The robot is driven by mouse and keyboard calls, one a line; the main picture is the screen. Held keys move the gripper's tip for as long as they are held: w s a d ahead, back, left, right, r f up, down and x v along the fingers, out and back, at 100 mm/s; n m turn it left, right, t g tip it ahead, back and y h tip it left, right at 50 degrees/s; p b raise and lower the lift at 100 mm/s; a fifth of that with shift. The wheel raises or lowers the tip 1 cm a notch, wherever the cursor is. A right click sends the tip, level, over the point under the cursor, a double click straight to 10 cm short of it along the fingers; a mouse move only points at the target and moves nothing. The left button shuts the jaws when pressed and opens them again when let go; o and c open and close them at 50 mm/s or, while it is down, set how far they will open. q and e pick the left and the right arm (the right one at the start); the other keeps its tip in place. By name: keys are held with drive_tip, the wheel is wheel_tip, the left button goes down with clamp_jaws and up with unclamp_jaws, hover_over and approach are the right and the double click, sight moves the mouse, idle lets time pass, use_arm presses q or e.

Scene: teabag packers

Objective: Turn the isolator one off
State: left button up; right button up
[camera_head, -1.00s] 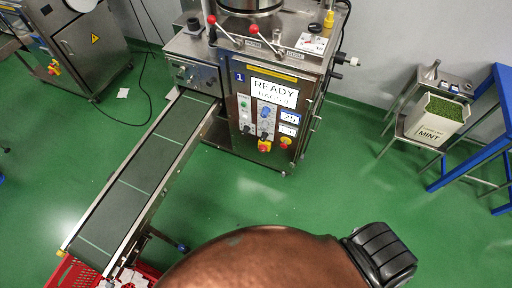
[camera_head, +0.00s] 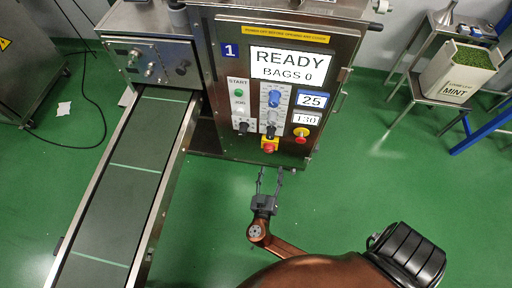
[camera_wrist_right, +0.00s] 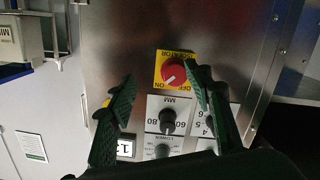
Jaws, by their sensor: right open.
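The isolator (camera_head: 270,146) is a red rotary knob on a yellow plate, low on the steel panel of machine 1 (camera_head: 225,115). In the right wrist view the isolator (camera_wrist_right: 174,72) appears upside down, with ON at lower left and OFF at lower right. The pale mark on the knob seems to lean towards ON. My right gripper (camera_head: 270,170) is open just below the panel in the head view. In the right wrist view its dark green fingers (camera_wrist_right: 162,78) stand either side of the knob in the picture, with no contact visible. My left gripper is not in view.
Knobs for mm (camera_wrist_right: 168,120) sit close to the isolator. The conveyor (camera_head: 125,185) runs along the left. The green floor (camera_head: 350,190) in front is clear. A mint box (camera_head: 455,75) stands at right.

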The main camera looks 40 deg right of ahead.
sight(269, 152)
drive_tip(key=shift+m+t+h, duration=0.3)
drive_tip(key=shift+m+t, duration=0.1)
drive_tip(key=shift+t, duration=0.2)
drive_tip(key=w+d+b, duration=0.1)
drive_tip(key=w, duration=0.1)
drive_tip(key=w+d+b, duration=0.1)
drive_tip(key=w+d, duration=0.1)
drive_tip(key=w+d+r+b, duration=0.1)
drive_tip(key=w, duration=0.2)
drive_tip(key=shift+d, duration=0.25)
drive_tip(key=shift+w+d, duration=0.3)
drive_tip(key=shift+d, duration=0.05)
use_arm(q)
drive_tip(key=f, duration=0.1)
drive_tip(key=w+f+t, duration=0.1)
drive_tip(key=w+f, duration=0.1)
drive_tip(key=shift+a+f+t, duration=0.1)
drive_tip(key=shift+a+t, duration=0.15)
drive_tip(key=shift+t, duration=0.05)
use_arm(e)
drive_tip(key=shift+c, duration=0.2)
drive_tip(key=c, duration=1.1)
